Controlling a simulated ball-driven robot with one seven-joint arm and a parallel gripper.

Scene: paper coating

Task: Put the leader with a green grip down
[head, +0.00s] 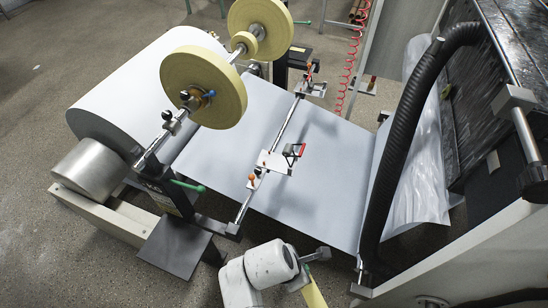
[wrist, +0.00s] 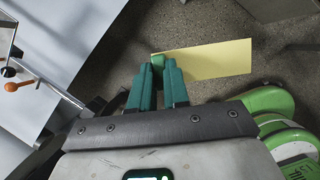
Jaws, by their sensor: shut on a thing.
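The leader is a flat pale yellow strip (wrist: 208,60) with a small green grip (wrist: 157,57) at its left end in the wrist view. My gripper (wrist: 157,68) has teal fingers and is shut on the green grip. The strip sticks out to the right of the fingertips, above the speckled floor. In the head view, part of the yellow leader (head: 314,294) shows at the bottom edge beside my white arm. The fingers cannot be made out clearly there.
A white paper web (head: 325,165) runs from a large roll (head: 150,85) across the machine. Yellow tape rolls (head: 203,87) sit on a shaft above. A flat dark plate (head: 175,247) is left of my arm. A black hose (head: 400,140) stands at right.

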